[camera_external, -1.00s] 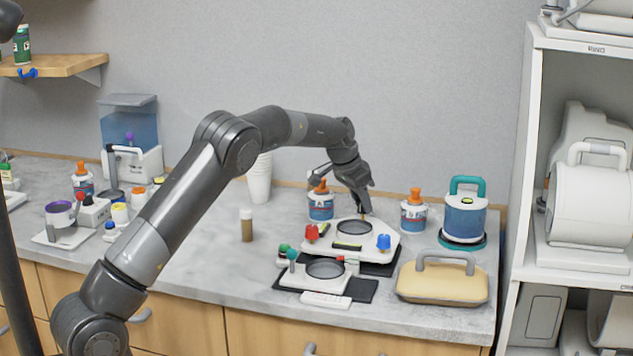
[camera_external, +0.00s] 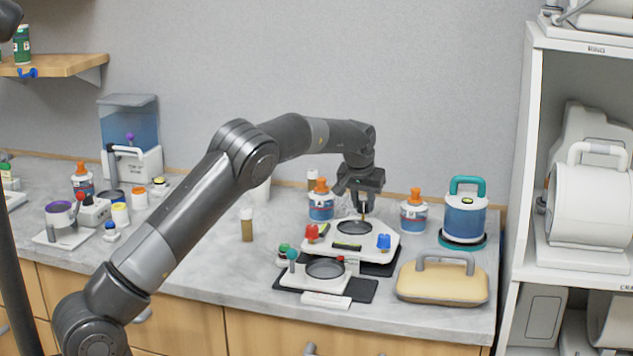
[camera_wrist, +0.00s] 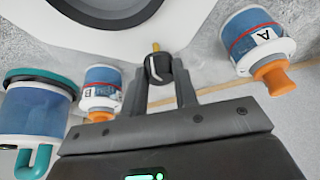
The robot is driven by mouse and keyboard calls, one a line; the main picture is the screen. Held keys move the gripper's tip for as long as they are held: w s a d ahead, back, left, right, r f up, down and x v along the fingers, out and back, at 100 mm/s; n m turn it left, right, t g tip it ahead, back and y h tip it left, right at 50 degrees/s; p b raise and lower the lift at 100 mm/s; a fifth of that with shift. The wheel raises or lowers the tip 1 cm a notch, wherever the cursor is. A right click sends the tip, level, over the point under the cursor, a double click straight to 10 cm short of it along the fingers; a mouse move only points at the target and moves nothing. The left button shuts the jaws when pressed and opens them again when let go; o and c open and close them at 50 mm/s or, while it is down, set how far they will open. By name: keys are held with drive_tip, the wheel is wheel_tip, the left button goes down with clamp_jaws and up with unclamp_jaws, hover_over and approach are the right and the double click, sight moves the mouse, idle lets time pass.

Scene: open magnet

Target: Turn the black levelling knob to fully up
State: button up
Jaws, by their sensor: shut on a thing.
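The black levelling knob (camera_wrist: 158,69) sits at the edge of a white device, with a light pointer line on its face and a yellow mark beside it. My gripper (camera_wrist: 160,82) is shut on the knob, one finger on each side, in the wrist view. In the external view my gripper (camera_external: 362,205) points down at the back of the white device (camera_external: 388,245), which has a dark round plate, a red knob (camera_external: 312,232) and a blue knob (camera_external: 383,241). The black knob is mostly hidden there by the fingers.
Blue bottles with orange caps, one on the left (camera_external: 321,204) and one on the right (camera_external: 413,213), flank my gripper. A teal-handled blue canister (camera_external: 464,218) and a yellow handled case (camera_external: 440,283) stand to the right. A smaller white device (camera_external: 300,280) is in front.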

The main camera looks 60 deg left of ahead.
drive_tip(key=shift+n, duration=0.8)
drive_tip(key=shift+g+y, duration=0.3)
drive_tip(key=shift+f, duration=0.1)
drive_tip(key=o, duration=1)
drive_tip(key=v, duration=1.1)
